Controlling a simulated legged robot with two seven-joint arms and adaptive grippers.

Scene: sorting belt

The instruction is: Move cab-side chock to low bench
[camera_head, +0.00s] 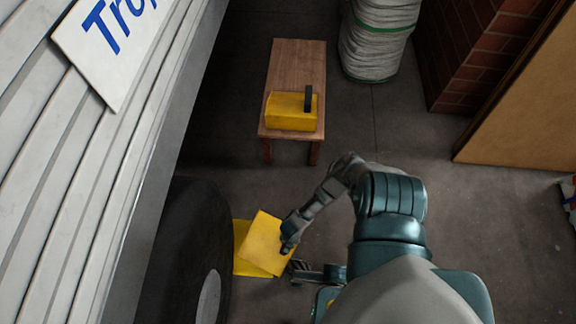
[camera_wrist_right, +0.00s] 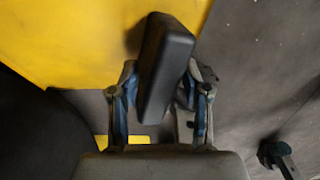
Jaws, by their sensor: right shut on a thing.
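The low bench (camera_head: 297,62) is a small wooden bench at the top middle of the head view. A yellow chock with a dark handle (camera_head: 290,112) rests on its near end. My right gripper (camera_head: 288,243) is shut on the black handle (camera_wrist_right: 165,65) of another yellow chock (camera_head: 264,240), which is tilted beside the truck wheel. This held chock also shows in the right wrist view (camera_wrist_right: 70,40). A further yellow chock (camera_head: 243,262) lies partly hidden behind it, close to the tyre. I cannot tell whether the held chock touches the floor.
The truck's dark tyre (camera_head: 185,245) and pale slatted side (camera_head: 85,160) fill the left. A wrapped, pale bundle (camera_head: 375,40) stands right of the bench, with a brick pillar (camera_head: 470,50) and tan panel (camera_head: 530,110) beyond. Bare floor lies between chocks and bench.

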